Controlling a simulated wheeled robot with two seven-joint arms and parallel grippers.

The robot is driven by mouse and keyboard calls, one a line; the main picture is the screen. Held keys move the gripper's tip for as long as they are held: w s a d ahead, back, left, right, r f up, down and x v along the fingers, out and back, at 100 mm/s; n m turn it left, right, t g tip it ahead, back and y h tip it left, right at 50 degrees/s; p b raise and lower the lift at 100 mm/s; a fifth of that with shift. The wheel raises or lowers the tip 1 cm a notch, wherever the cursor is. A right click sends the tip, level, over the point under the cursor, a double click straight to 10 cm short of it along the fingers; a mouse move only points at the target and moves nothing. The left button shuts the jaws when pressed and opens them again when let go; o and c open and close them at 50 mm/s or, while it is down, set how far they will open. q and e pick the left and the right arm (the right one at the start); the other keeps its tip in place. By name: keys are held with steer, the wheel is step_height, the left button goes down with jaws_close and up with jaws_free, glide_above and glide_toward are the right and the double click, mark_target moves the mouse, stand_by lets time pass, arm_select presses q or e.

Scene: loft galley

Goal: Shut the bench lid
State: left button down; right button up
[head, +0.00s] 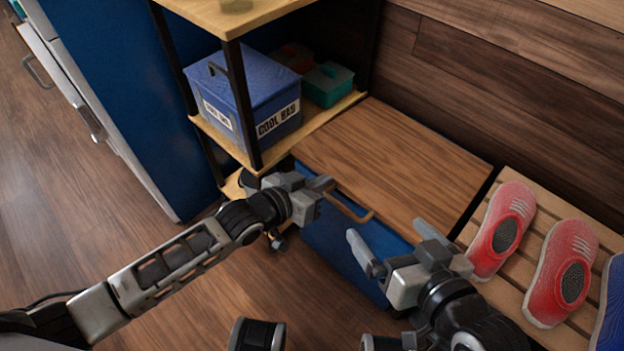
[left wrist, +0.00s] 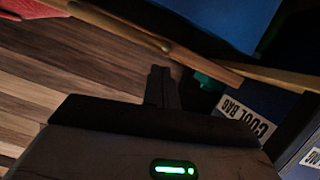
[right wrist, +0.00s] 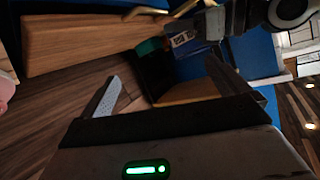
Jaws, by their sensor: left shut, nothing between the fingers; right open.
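The bench has a brown wooden lid (head: 400,165) over a blue body (head: 345,255). The lid looks flat on the body, with no gap that I can make out. My right gripper (head: 391,236) is open and empty, in front of the lid's right part. The lid also shows in the right wrist view (right wrist: 85,40).
A shelf rack (head: 320,122) at the left holds a blue cool bag (head: 250,95) and a teal box (head: 328,84). Right of the bench, a slatted seat (head: 490,245) carries red shoes (head: 500,232) and something blue. A plank wall stands behind. The floor in front is clear.

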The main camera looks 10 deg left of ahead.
arm_select(q)
steer(key=shift+s+f, duration=0.1)
steer(key=shift+f, duration=0.35)
arm_select(e)
steer(key=shift+a+r, duration=0.1)
steer(key=shift+r, duration=0.35)
arm_select(q)
steer(key=shift+f, duration=0.1)
arm_select(e)
steer(key=shift+f, duration=0.1)
